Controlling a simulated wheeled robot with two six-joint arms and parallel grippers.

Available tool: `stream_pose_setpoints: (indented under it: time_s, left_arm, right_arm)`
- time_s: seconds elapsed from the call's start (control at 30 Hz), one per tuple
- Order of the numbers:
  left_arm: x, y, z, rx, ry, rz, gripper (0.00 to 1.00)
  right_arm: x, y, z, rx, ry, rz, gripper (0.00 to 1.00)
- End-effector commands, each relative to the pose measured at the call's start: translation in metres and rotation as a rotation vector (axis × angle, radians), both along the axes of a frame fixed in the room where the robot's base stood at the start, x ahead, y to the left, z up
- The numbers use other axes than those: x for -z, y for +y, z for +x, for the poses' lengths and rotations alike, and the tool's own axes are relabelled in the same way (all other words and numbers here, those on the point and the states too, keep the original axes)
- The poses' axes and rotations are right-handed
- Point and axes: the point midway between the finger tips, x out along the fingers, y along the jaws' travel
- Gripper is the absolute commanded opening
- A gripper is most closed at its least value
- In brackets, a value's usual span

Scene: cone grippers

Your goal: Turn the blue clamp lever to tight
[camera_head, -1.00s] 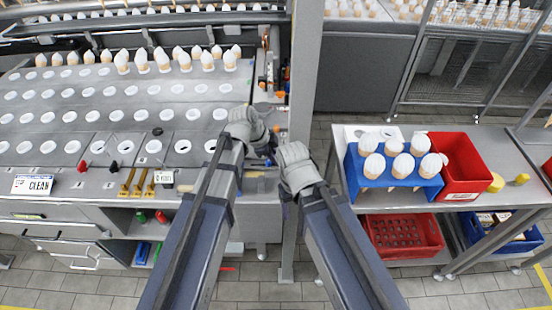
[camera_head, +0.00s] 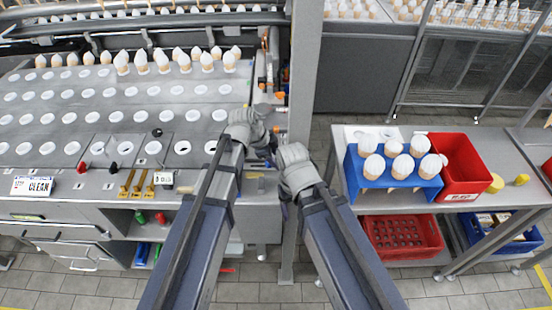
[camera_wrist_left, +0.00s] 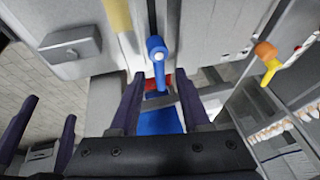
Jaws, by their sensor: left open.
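The blue clamp lever (camera_wrist_left: 158,62) shows in the left wrist view, at the upper middle, hanging from a grey panel. My left gripper (camera_wrist_left: 160,78) is open, one dark finger on either side of the lever's lower part; I cannot tell whether either touches it. In the head view my left wrist (camera_head: 246,130) is at the right end of the machine, and its fingers are hidden. I cannot make out the lever there. My right wrist (camera_head: 294,165) is beside it. In the left wrist view, my right gripper's two fingers (camera_wrist_left: 50,112) stand apart at the left edge.
A grey post (camera_head: 306,80) stands close behind my wrists. A grey box (camera_wrist_left: 70,51) and an orange-and-yellow knob (camera_wrist_left: 266,58) flank the lever. A cart at right carries a blue cone rack (camera_head: 392,178) and a red bin (camera_head: 459,160).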

Motion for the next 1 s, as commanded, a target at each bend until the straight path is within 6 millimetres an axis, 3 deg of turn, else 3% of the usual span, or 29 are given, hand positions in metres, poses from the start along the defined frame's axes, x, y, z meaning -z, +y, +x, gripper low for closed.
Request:
stream_pose_setpoints:
  time_s: [0.33,0.8,1.0]
  left_arm:
    - [-0.01,0.003,-0.002,0.0,0.0,0.0,0.47]
    - [-0.065,0.025,-0.013,-0.001,-0.001,0.0,0.47]
    - [-0.072,0.03,-0.015,-0.001,0.0,0.0,0.47]
  right_arm:
    - [-0.01,0.0,0.0,0.0,0.0,0.0,0.72]
    - [-0.065,0.0,0.0,-0.002,0.0,0.0,0.72]
    - [-0.072,0.0,0.0,-0.002,0.0,0.0,0.72]
